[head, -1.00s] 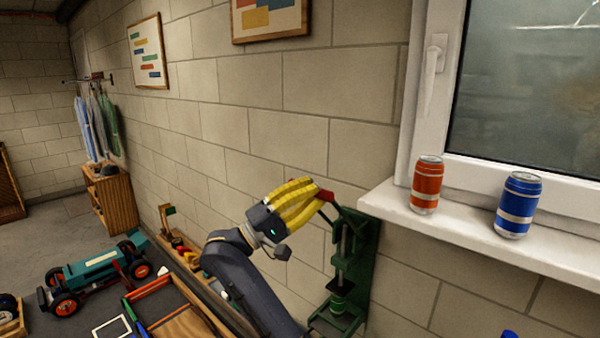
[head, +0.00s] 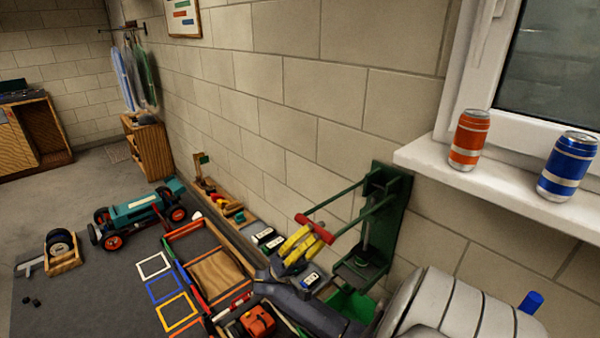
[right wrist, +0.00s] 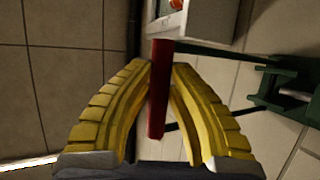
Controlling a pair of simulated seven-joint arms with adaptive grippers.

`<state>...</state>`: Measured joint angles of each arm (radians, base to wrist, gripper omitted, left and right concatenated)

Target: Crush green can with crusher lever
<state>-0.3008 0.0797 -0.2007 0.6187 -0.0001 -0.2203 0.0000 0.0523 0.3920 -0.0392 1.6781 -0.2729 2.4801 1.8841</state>
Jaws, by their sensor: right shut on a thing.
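The green can crusher (head: 397,215) is fixed to the block wall below and left of the window sill. Its two lever arms slope down and out to a red crossbar handle (head: 318,229). My right gripper (head: 300,240) has its yellow fingers around this handle. In the right wrist view the red handle (right wrist: 157,95) lies between the fingertips of my right gripper (right wrist: 160,75). The green can cannot be made out clearly; the crusher's plunger and dark base hide or blend with that spot. My left gripper is out of view.
An orange can (head: 469,140) and a blue can (head: 568,167) stand on the window sill (head: 500,190). A green bin (head: 352,303) is below the crusher. A teal toy car (head: 135,213) and coloured frames lie on the floor to the left.

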